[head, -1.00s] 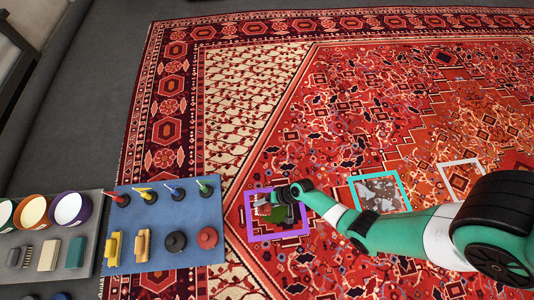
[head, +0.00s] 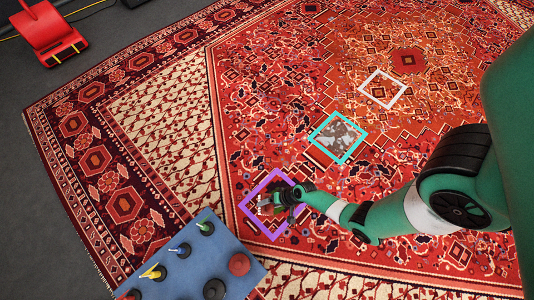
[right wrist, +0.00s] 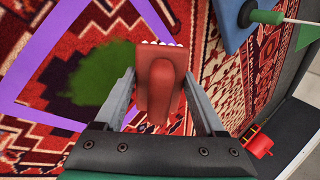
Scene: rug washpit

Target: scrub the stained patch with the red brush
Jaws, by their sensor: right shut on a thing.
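My right gripper (head: 278,202) is at the purple square outline (head: 246,199) on the rug. In the right wrist view its fingers (right wrist: 160,100) are shut on the red brush (right wrist: 160,88), which has a row of pale bristles at its far end. A blurry green stained patch (right wrist: 103,73) lies inside the purple outline, just left of the brush in that view. In the head view the gripper mostly covers this patch. I cannot tell whether the bristles touch the rug. My left gripper is out of view.
A cyan outline (head: 316,124) frames a grey-white patch (head: 338,138). A white outline (head: 383,88) lies farther off. A red wheeled thing (head: 47,32) stands at top left.

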